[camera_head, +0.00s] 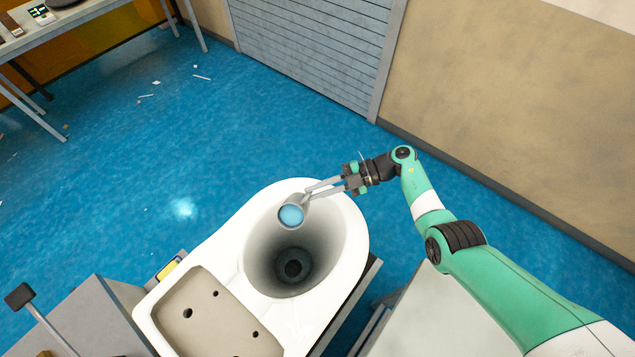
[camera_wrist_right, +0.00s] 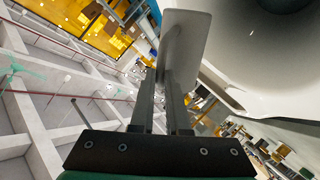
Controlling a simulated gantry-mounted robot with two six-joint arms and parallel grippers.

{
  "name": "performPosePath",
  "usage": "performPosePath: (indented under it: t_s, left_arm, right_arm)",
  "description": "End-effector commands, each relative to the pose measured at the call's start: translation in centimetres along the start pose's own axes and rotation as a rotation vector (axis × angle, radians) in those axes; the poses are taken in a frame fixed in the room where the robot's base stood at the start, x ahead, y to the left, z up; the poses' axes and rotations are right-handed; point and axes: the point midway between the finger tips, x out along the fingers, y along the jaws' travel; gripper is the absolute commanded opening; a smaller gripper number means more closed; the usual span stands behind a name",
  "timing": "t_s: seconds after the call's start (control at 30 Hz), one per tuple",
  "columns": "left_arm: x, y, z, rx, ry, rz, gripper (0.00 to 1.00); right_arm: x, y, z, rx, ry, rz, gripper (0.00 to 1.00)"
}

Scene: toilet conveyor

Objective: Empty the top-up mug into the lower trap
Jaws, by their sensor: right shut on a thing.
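A white toilet bowl (camera_head: 352,240) stands in the middle of the head view, with a dark round trap opening (camera_head: 292,264) at its bottom. My right gripper (camera_head: 312,192) reaches in over the bowl's far rim. It is shut on a grey mug (camera_head: 304,204), which is tilted over the bowl with blue liquid (camera_head: 290,215) showing at its mouth. The mug is above the trap opening, apart from it. In the right wrist view the mug (camera_wrist_right: 184,45) is between the fingers, beside the white bowl (camera_wrist_right: 240,70). No pouring stream is visible. My left gripper is out of view.
The toilet's open tank section (camera_head: 215,320) with several holes lies at the near left. A grey box (camera_head: 85,325) stands left of it. A table (camera_head: 50,30) with small items is at the far left. Blue floor (camera_head: 190,130) beyond the toilet is mostly clear.

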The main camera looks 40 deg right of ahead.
Motion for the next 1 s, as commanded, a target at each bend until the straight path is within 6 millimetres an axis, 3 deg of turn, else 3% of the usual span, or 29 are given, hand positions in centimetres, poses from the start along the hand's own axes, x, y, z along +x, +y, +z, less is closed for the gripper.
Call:
performPosePath:
  t_s: [0.03,0.47,1.0]
  left_arm:
    - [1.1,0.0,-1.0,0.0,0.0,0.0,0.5]
    - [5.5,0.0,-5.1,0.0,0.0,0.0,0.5]
    - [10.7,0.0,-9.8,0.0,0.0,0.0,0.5]
  right_arm:
    - [-0.2,0.5,-0.9,-0.026,-0.011,0.001,0.0]
    - [0.0,0.1,-3.6,-0.333,-0.168,0.002,0.0]
    - [0.7,-1.4,-8.1,-0.773,-0.391,0.001,0.0]
